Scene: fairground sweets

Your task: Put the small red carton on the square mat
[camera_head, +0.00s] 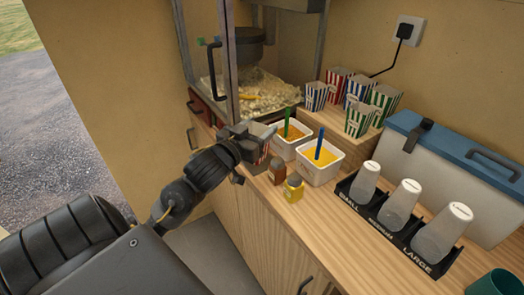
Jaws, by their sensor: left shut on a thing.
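My left gripper (254,146) is at the counter's front edge, left of the white tubs. It is shut on a small red-and-white striped carton (263,154), which is mostly hidden by the gripper. I cannot tell whether the carton touches the counter. Another red-striped carton (338,87) stands among several striped cartons on the wooden riser. I cannot make out a square mat in this view. My right gripper is not in view.
Two white tubs (318,173) with scoops, a brown bottle (277,172) and a yellow bottle (294,187) stand close right of the gripper. The popcorn machine (232,75) is behind. A cup holder (380,222) and a blue-lidded cooler (445,185) fill the right. The counter front (312,218) is clear.

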